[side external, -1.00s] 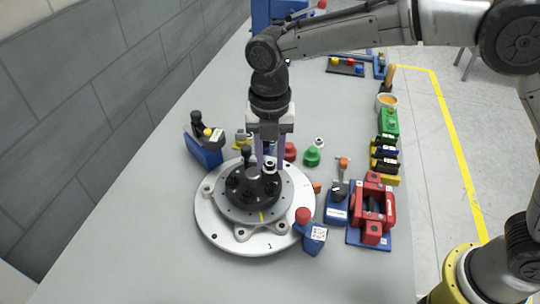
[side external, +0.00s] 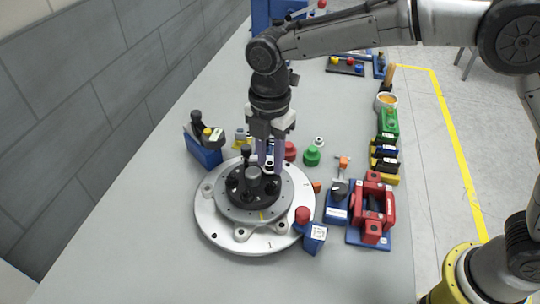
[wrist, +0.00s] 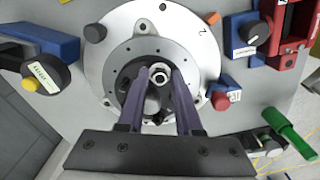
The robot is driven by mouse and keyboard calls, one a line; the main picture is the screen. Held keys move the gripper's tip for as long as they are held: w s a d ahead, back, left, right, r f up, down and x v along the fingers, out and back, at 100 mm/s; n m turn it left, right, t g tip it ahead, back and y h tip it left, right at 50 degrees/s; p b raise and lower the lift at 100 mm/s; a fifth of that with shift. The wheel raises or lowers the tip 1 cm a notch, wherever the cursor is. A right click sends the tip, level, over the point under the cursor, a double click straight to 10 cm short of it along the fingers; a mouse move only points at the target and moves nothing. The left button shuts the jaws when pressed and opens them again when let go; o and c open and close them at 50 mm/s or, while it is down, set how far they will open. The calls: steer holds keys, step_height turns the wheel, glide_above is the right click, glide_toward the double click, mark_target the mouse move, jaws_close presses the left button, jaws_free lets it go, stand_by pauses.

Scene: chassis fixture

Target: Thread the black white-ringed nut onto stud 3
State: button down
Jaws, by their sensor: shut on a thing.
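My gripper (side external: 269,168) points down over the black hub (side external: 240,192) at the middle of the round chassis fixture (side external: 215,228). In the wrist view, its two purple fingers (wrist: 159,76) are shut on the black white-ringed nut (wrist: 158,71), held between the tips. The nut sits at the edge of the hub. The fingers and nut hide what lies below, so I cannot tell whether a stud is inside the nut or which stud it is.
A black knob in a blue block (side external: 203,150) stands at the left. A red-knobbed blue block (side external: 313,238) stands at the front right. Green (side external: 312,156) and red knobs (side external: 290,151) stand behind the fixture. A red clamp (side external: 372,215) stands to the right.

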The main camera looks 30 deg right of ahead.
steer(key=shift+s+f, duration=0.1)
steer(key=shift+f, duration=0.05)
steer(key=shift+m, duration=1.8)
steer(key=shift+f+m, duration=0.1)
steer(key=shift+m, duration=1.6)
steer(key=shift+m, duration=1.7)
